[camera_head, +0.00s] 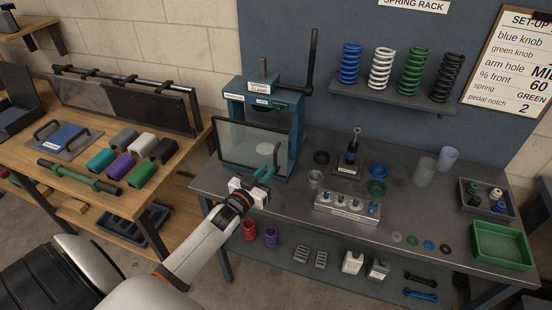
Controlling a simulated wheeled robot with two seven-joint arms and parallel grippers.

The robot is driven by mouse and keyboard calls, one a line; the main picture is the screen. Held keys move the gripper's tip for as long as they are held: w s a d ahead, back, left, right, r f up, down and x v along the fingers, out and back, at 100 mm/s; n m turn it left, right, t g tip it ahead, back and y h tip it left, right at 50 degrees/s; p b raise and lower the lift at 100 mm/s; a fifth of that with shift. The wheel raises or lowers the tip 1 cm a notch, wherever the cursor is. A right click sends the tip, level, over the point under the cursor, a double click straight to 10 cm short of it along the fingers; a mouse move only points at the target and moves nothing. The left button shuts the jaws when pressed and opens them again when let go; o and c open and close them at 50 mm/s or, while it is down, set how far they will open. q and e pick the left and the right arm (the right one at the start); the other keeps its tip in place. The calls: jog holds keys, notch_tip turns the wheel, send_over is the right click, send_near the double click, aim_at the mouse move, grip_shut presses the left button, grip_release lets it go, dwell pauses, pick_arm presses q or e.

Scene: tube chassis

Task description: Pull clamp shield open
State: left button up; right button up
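The clamp (234,97) is a teal frame with a dark lever, standing at the back left of the grey metal bench. Its shield (240,143) is a clear, dark-edged panel standing across the clamp's front. A pale disc shows through it. A small upright piece, perhaps the shield's handle (276,153), shows near the panel's right side. My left gripper (265,172) is in front of the shield's lower right part, its green fingers pointing at it. The fingers look close to that upright piece. I cannot tell whether they touch it or how far apart they are. My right gripper is not in view.
Springs stand on a shelf (390,95) above. A green tray (502,246) is far right. A wooden table (110,222) stands left.

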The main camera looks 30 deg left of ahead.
aim_at(275, 162)
pick_arm(q)
jog(key=w, duration=0.5)
jog(key=shift+w+a, duration=0.1)
jog(key=shift+w, duration=0.3)
grip_shut()
